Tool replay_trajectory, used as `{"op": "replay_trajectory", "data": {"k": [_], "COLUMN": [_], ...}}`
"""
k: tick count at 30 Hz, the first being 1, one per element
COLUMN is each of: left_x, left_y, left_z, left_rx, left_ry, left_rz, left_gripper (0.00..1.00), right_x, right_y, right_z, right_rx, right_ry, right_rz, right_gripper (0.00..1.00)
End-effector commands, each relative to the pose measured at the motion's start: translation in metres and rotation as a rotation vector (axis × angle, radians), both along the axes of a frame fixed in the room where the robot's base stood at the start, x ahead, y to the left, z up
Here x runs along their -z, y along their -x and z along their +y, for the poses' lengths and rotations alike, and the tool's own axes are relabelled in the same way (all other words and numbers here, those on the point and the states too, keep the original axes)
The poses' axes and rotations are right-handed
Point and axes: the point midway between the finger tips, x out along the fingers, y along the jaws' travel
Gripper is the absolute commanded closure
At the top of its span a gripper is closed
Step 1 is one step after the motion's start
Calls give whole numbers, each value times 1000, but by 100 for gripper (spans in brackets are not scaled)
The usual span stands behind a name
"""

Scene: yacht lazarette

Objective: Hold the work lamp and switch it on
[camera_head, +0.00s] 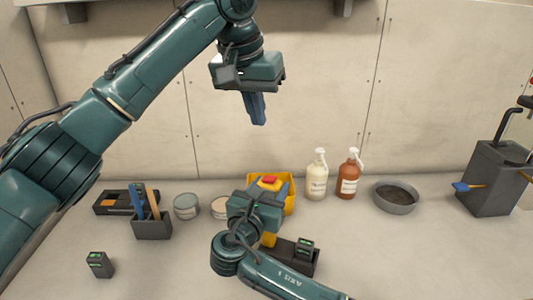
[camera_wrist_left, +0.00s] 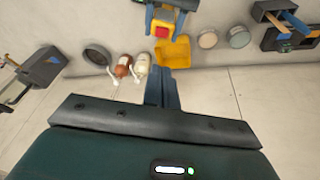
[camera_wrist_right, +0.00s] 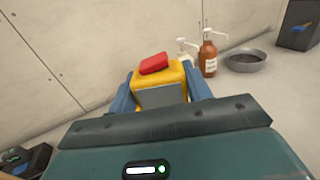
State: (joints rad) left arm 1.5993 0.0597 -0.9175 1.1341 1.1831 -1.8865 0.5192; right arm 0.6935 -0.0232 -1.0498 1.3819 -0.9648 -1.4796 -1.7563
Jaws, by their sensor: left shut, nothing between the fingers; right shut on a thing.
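The work lamp (camera_head: 289,180) is yellow with a red switch (camera_head: 269,180) on top. It stands near the back of the counter, partly hidden by my right gripper (camera_head: 267,188). That gripper is shut on the lamp, with blue fingers on either side of its yellow body, seen in the right wrist view (camera_wrist_right: 175,72). The red switch (camera_wrist_right: 154,63) sticks up above the fingers there. My left gripper (camera_head: 258,122) is shut and empty, pointing down, well above the lamp and apart from it. In the left wrist view the red switch (camera_wrist_left: 162,32) lies beyond its fingertips. I cannot tell whether the lamp is lit.
A cream bottle (camera_head: 317,180), a brown pump bottle (camera_head: 348,180) and a grey bowl (camera_head: 396,208) stand right of the lamp. Tins (camera_head: 186,207), a tool holder (camera_head: 152,230) and a dark tray (camera_head: 112,204) are left. A dark block (camera_head: 284,249) sits near my right arm.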

Motion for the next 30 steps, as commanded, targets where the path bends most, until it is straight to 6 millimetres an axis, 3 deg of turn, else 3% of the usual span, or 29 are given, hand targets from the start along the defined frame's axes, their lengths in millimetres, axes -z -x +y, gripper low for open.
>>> {"op": "replay_trajectory", "data": {"k": [5, 18, 24, 30], "left_x": [22, 108, 128, 133], "left_y": [-5, -22, -20, -19], "left_z": [-3, -19, -24, -24], "left_rx": [0, 2, 1, 1], "left_ry": [-2, -3, -1, -1], "left_rz": [2, 2, 1, 1], "left_gripper": [100, 100, 100, 100], "right_x": [0, 0, 0, 0], "right_y": [0, 0, 0, 0], "right_z": [0, 0, 0, 0], "right_rx": [0, 0, 0, 0], "right_ry": [1, 1, 0, 0], "right_rz": [1, 1, 0, 1], "right_gripper": [83, 83, 83, 83]}}
